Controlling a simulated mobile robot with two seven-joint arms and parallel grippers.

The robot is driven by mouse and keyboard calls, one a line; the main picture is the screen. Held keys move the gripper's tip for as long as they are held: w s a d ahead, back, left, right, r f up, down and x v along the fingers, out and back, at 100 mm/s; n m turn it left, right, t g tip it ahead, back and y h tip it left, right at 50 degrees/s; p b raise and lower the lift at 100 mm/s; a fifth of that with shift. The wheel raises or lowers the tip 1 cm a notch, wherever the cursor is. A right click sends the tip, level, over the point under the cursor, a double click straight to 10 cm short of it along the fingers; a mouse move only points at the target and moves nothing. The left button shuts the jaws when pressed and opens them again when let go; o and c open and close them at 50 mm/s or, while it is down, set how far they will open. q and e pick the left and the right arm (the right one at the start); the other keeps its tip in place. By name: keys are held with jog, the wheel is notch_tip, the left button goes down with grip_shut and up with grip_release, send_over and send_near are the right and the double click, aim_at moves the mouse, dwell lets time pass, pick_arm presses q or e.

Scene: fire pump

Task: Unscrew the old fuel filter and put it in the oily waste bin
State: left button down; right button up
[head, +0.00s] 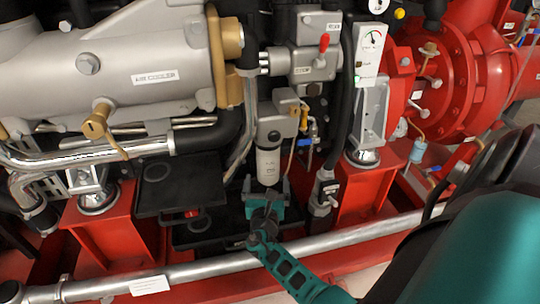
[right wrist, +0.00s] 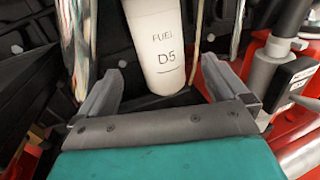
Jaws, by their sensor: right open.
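The fuel filter (head: 268,164) is a white cylinder hanging upright under a grey filter head (head: 277,122) on the engine. In the right wrist view the filter (right wrist: 158,45) carries the marking "FUEL D5". My right gripper (head: 267,183) is open just below the filter, pointing up at it. In the right wrist view one finger is on each side of the filter's lower end, with gaps visible on both sides. I cannot tell how far up the fingers reach. My left gripper is not in view. I cannot make out an oily waste bin.
A silver pipe (head: 215,267) runs across the front, below my right gripper. A black tray-like part (head: 160,200) lies left of the filter. A grey valve (head: 323,190) stands close on the right. Hoses and a red frame (head: 365,205) crowd the surroundings.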

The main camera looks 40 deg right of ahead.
aim_at(268, 171)
jog(key=b+x, duration=0.2)
jog(key=x, duration=0.5)
jog(key=shift+w+d+f+b, duration=0.15)
jog(key=shift+b, duration=0.2)
jog(key=shift+w+d, duration=0.1)
jog(key=shift+c, duration=0.3)
jog(key=c, duration=1.4)
jog(key=shift+o, duration=0.2)
